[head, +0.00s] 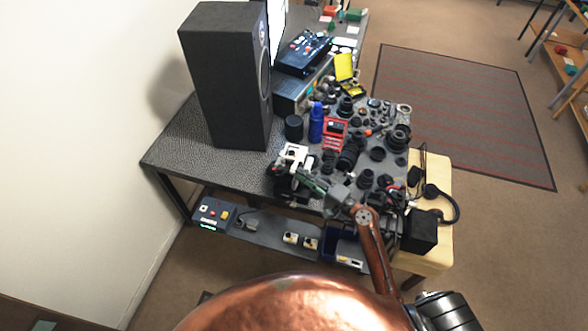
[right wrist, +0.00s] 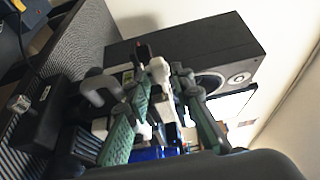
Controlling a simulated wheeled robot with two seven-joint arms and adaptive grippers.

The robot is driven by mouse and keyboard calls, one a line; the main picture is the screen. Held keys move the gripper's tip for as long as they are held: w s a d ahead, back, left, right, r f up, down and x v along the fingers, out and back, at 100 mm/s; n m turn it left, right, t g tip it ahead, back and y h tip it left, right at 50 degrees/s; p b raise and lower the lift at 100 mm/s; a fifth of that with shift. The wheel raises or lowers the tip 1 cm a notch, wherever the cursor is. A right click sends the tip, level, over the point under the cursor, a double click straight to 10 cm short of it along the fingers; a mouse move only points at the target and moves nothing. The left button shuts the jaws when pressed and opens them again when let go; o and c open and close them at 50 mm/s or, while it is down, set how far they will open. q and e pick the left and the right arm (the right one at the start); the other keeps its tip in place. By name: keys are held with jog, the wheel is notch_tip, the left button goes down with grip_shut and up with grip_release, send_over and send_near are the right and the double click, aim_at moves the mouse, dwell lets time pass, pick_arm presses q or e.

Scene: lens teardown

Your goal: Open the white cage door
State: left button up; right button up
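A small white part (head: 294,153), which may be the white cage or its door, stands at the front left of the crowded area of the table, partly hidden by dark parts and my gripper. My right gripper (head: 304,177) reaches to it from the lower right. In the right wrist view, the gripper's two green fingers (right wrist: 162,85) are spread apart, with a white knob-ended piece (right wrist: 159,72) showing between or just beyond their tips. I cannot tell whether they touch it. I cannot make out how far the door is open. My left gripper is not in view.
A tall black speaker (head: 225,75) stands on the dark table (head: 178,140) behind the white part. Several lenses, a blue bottle (head: 316,122) and a red box (head: 334,133) crowd the right. A black box (head: 421,231) is at the front right. The table's left end is clear.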

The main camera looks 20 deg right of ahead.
aim_at(294, 168)
jog(key=shift+p+x, duration=0.3)
jog(key=shift+x, duration=1.95)
jog(key=shift+c, duration=0.2)
grip_shut()
jog(key=shift+f, duration=0.1)
